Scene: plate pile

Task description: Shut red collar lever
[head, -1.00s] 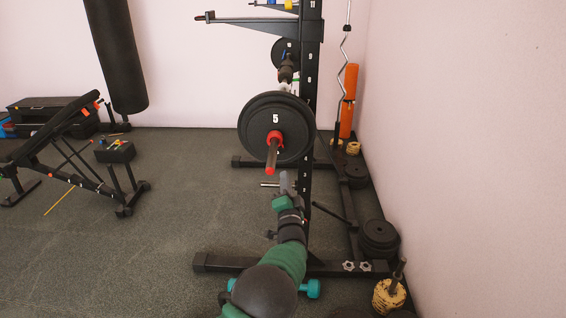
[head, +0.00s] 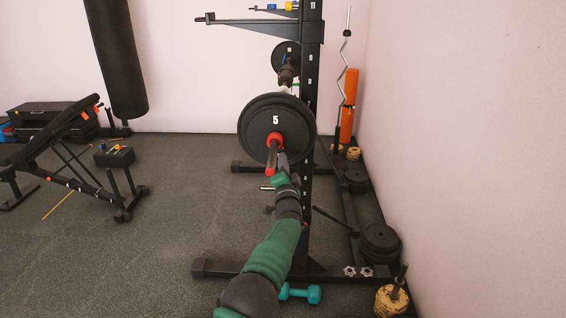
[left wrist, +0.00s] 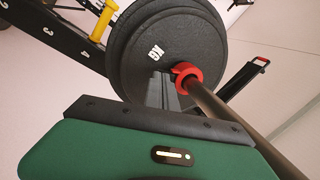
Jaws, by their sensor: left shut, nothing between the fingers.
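The red collar (head: 275,138) sits on the bar end against the black plate marked 5 (head: 255,118). In the left wrist view the red collar (left wrist: 185,71) is around the bar (left wrist: 225,115), close to the plate face (left wrist: 140,60). Its lever cannot be told apart clearly. My left gripper (head: 282,162) is just below the collar in the head view, partly behind the bar end. In the left wrist view its shut fingers (left wrist: 162,92) point at the plate, just left of the collar, with nothing held. Whether they touch is unclear. My right gripper is not in view.
The black rack upright (head: 312,80) stands just right of the plates. A teal dumbbell (head: 300,293) lies on the floor by the rack foot. A bench (head: 60,140) and punching bag (head: 118,60) are at left.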

